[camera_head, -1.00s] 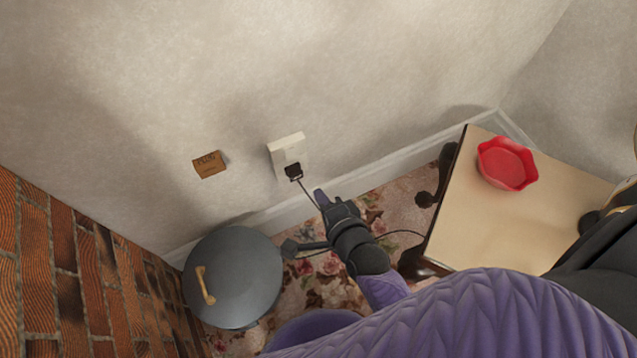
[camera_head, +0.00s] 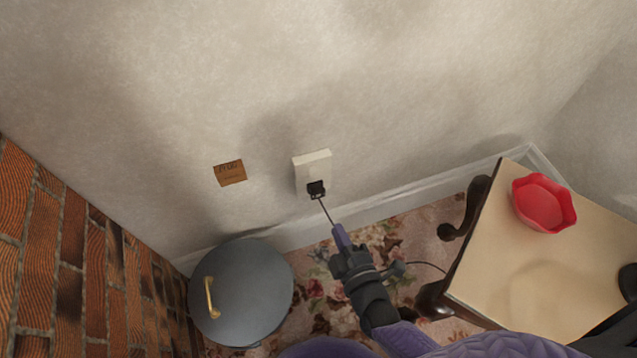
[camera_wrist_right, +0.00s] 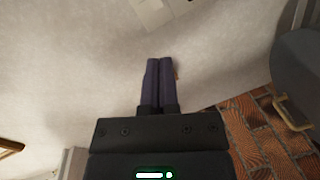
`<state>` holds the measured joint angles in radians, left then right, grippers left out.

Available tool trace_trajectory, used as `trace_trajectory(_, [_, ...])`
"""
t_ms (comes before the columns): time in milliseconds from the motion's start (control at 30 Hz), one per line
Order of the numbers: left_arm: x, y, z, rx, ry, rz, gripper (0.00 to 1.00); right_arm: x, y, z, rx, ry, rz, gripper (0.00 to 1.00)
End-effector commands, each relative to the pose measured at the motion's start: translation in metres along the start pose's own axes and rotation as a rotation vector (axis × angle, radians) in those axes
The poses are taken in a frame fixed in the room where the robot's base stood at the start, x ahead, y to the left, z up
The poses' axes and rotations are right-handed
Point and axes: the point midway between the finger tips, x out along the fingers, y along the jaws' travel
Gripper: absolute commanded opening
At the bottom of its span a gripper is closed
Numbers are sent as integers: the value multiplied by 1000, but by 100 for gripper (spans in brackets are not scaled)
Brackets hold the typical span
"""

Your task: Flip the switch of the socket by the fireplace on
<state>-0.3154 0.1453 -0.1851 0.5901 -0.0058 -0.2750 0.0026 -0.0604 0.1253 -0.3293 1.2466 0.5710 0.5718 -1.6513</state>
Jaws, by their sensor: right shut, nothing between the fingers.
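The white wall socket (camera_head: 311,160) is on the plaster wall, with a black plug (camera_head: 316,189) in its lower part. A dark cord runs down from the plug toward my right gripper. The socket also shows at the top edge of the right wrist view (camera_wrist_right: 150,14), partly cut off. Its switch is too small to make out, so I cannot tell its position. My right gripper (camera_head: 339,232) is below and slightly right of the socket in the head view, apart from it. Its purple fingers are shut and empty in the right wrist view (camera_wrist_right: 159,64). My left gripper is not in view.
A small brown sign (camera_head: 230,173) is on the wall left of the socket. A grey round lidded container (camera_head: 240,290) stands below it, beside the brick fireplace (camera_head: 40,240). A wooden table (camera_head: 500,260) with a red bowl (camera_head: 543,203) is at right. Wall above the socket is clear.

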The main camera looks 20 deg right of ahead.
Motion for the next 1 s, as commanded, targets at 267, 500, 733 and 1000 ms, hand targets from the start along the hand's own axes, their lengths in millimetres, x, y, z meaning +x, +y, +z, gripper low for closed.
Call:
trace_trajectory(267, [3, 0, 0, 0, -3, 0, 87, -3, -4, 7, -352, -7, 26, 0])
trace_trajectory(500, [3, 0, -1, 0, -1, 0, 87, -3, -4, 7, -354, -7, 26, 0])
trace_trajectory(733, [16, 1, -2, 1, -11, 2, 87, 23, -7, 8, -352, -7, 26, 0])
trace_trajectory(1000, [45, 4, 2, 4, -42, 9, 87, 83, -8, 9, -351, -8, 24, 0])
